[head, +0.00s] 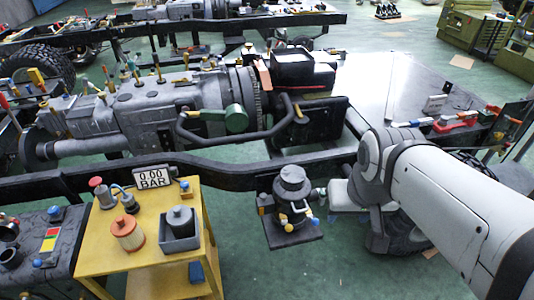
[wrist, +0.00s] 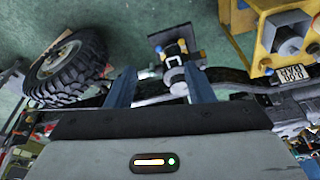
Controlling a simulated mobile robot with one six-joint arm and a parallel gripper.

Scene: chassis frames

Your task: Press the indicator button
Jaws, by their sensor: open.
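My gripper (wrist: 160,76) is open, with its two blue fingers apart and nothing seen held between them in the wrist view. A dark canister-like filter unit (head: 292,184) with a flat black base plate and small blue and yellow parts stands beside the black chassis rail in the head view. It also shows in the wrist view (wrist: 172,50), beyond and between the fingertips. I cannot tell which small coloured part is the indicator button. In the head view my arm comes in from the right and its end is close to the unit's right side; touching or apart is unclear.
A yellow cart (head: 150,258) at lower left carries a 0.00 BAR display (head: 154,178), a red knob (head: 95,182), an orange-topped canister (head: 127,232) and a grey bin (head: 179,237). The chassis rail (head: 230,171) runs behind the unit. A tyre (wrist: 68,66) is left in the wrist view.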

